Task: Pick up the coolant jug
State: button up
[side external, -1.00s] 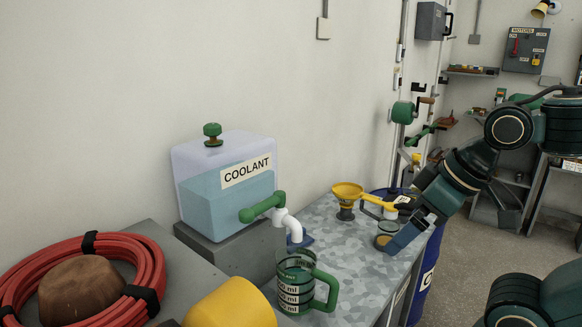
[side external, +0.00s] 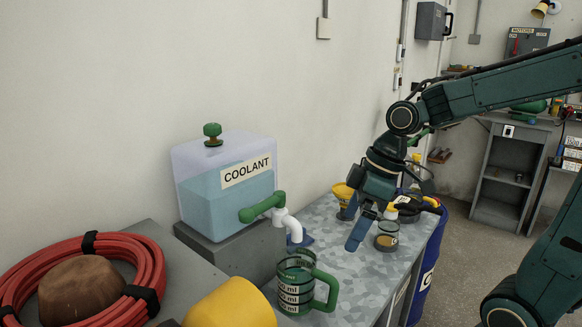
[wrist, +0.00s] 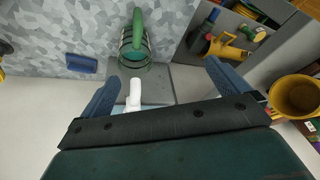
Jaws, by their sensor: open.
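The coolant jug (side external: 295,288) is a clear measuring jug with dark markings and a green handle. It stands upright on the metal-topped bench, below and in front of the white tank spout. In the wrist view the jug (wrist: 135,52) shows from above, its green handle pointing to the top of the picture. My gripper (side external: 370,230) is open and empty above the bench, to the right of the jug and apart from it. In the wrist view my gripper (wrist: 162,70) has its two blue fingers wide apart, with the jug beyond them.
The coolant tank (side external: 228,190) with its white spout (side external: 292,228) stands behind the jug. A yellow funnel (side external: 343,193) and a small glass jar (side external: 387,238) are close to my gripper. A red hose coil (side external: 140,270) and a yellow container (side external: 232,303) lie at front left.

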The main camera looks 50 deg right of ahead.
aim_at(302, 275)
jog(key=w+d+f+n+t+y, duration=0.1)
jog(key=w+d+f+n+y, duration=0.3)
jog(key=d+f, duration=0.2)
jog(key=w+d+f+n+y, duration=0.3)
jog(key=d+f, duration=0.4)
jog(key=f, duration=0.3)
jog(key=shift+w+d+f+n+t+y, duration=0.25)
jog(key=shift+w+n+t+y, duration=0.15)
jog(key=shift+w+y, duration=0.55)
jog(key=shift+s+a, duration=0.1)
jog(key=shift+s, duration=0.05)
jog(key=x, duration=0.8)
jog(key=shift+a, duration=0.3)
jog(key=shift+a+f, duration=0.1)
jog(key=shift+x, duration=2.5)
jog(key=shift+c, duration=0.4)
